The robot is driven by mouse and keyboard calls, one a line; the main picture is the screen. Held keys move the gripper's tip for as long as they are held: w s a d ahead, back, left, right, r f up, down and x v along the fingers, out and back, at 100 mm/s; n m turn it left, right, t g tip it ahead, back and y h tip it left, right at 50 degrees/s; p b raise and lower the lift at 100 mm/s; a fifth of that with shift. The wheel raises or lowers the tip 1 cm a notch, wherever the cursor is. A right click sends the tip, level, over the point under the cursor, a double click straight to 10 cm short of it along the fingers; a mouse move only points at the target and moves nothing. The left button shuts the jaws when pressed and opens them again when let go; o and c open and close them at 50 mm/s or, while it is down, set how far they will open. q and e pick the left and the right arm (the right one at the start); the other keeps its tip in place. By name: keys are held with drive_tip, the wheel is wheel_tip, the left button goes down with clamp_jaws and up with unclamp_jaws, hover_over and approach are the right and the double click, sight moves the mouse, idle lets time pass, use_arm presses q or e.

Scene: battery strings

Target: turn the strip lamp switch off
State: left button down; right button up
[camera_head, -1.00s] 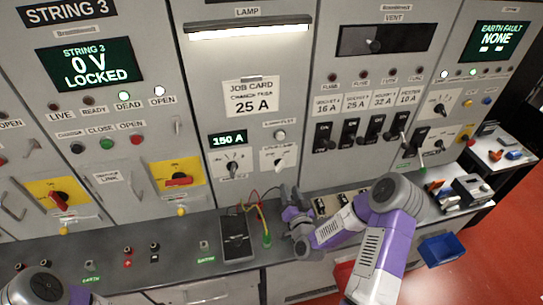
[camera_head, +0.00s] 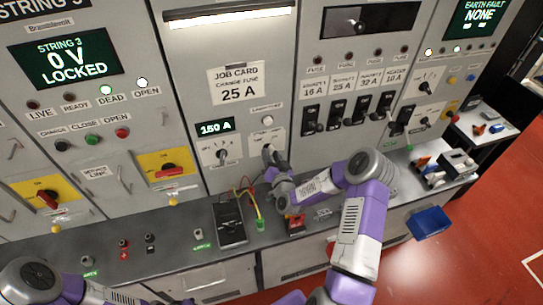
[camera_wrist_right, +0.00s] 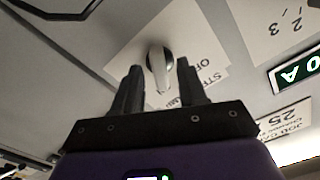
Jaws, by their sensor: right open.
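The strip lamp switch (camera_wrist_right: 158,62) is a small pale knob on a white label plate (camera_wrist_right: 188,50) on the grey panel. In the head view the plate (camera_head: 278,133) sits below the job card, and my right gripper partly covers the knob. My right gripper (camera_head: 269,153) is in front of the plate. In the right wrist view its open fingers (camera_wrist_right: 160,70) stand either side of the knob's lower part; I cannot tell whether they touch it. The strip lamp (camera_head: 230,17) at the top of the panel glows white. My left gripper is not in view.
A rotary selector (camera_head: 222,154) is close left of the switch, under the 150 A display (camera_head: 214,127). A black meter (camera_head: 230,222) with coloured leads lies on the bench below. Black fuse switches (camera_head: 335,118) stand to the right.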

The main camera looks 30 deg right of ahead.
drive_tip(key=shift+c, duration=0.4)
clamp_jaws()
drive_tip(key=shift+f+n+b, duration=0.1)
drive_tip(key=shift+n+b, duration=6)
drive_tip(key=shift+b, duration=2.05)
